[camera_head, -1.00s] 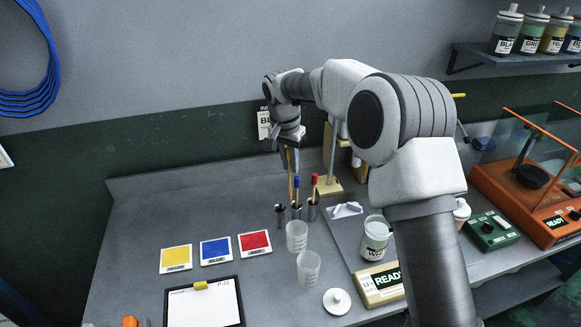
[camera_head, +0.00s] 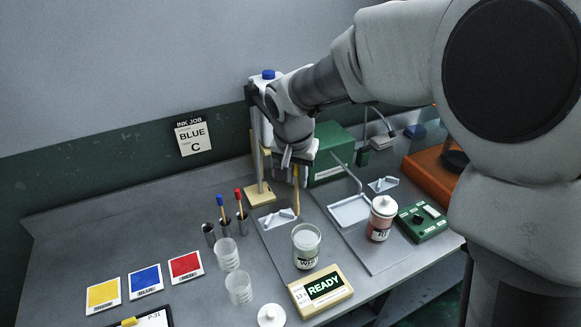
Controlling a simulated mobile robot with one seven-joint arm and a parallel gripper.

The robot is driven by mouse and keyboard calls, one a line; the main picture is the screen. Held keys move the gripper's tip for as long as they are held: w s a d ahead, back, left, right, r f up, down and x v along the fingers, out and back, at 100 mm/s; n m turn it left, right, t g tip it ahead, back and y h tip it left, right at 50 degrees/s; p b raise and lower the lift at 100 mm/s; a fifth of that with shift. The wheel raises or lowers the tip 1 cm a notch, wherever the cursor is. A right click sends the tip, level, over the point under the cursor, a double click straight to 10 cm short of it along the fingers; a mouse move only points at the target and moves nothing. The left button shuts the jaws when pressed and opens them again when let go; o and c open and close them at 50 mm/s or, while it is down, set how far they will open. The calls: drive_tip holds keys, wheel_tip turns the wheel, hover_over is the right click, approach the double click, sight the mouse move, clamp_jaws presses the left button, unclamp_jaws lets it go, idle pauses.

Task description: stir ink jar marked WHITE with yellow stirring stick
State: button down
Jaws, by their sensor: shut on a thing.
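My gripper (camera_head: 295,169) is shut on the yellow stirring stick (camera_head: 297,192), which hangs down nearly upright. The stick's lower end shows behind the ink jar marked WHITE (camera_head: 306,249), above or near the small grey rest on the tray; I cannot tell whether it touches. The jar stands open on the tray's front part, with pale ink inside. Its label is only partly readable. A white lid (camera_head: 271,315) lies on the bench in front.
An empty metal holder (camera_head: 209,234) stands left of holders with blue (camera_head: 221,206) and red (camera_head: 238,203) sticks. Two clear cups (camera_head: 239,289) stand left of the jar. A READY sign (camera_head: 321,290) is in front of it. A lidded red jar (camera_head: 381,219) stands to the right.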

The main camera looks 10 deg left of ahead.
wheel_tip(320, 180, down, 14)
drive_tip(key=d+b, duration=0.2)
drive_tip(key=b, duration=0.9)
drive_tip(key=shift+s+d+r, duration=0.15)
drive_tip(key=shift+d+r, duration=0.05)
drive_tip(key=shift+d, duration=0.2)
idle(0.3)
drive_tip(key=shift+a+b, duration=0.1)
drive_tip(key=shift+b, duration=0.2)
